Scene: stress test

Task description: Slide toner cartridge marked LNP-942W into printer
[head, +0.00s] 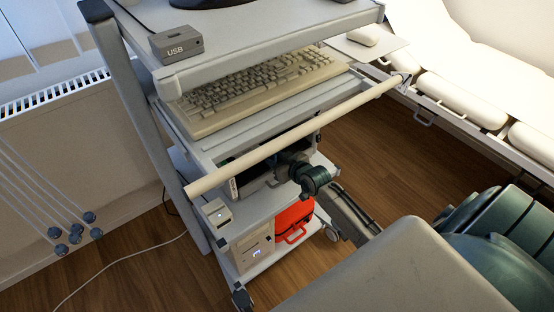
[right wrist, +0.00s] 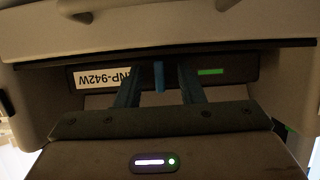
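The toner cartridge (right wrist: 225,73) is a dark bar in a wide slot of the pale printer (right wrist: 40,105) in the right wrist view. Its white label (right wrist: 103,78) shows NP-942W, with one end hard to read. A blue tab (right wrist: 158,78) stands out from the cartridge's middle, and a green strip is at its right. My right gripper (right wrist: 160,88) has one finger on each side of the tab, with gaps visible, so it looks open. In the head view the right gripper (head: 284,166) reaches into the cart's middle shelf and hides much of the printer. My left gripper is out of view.
A pale rail (head: 290,138) crosses the cart just above my right wrist. A keyboard (head: 255,90) lies on the shelf above, and a USB box (head: 176,44) on top. A red case (head: 293,220) stands on the bottom shelf. A bed (head: 475,95) is at the right.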

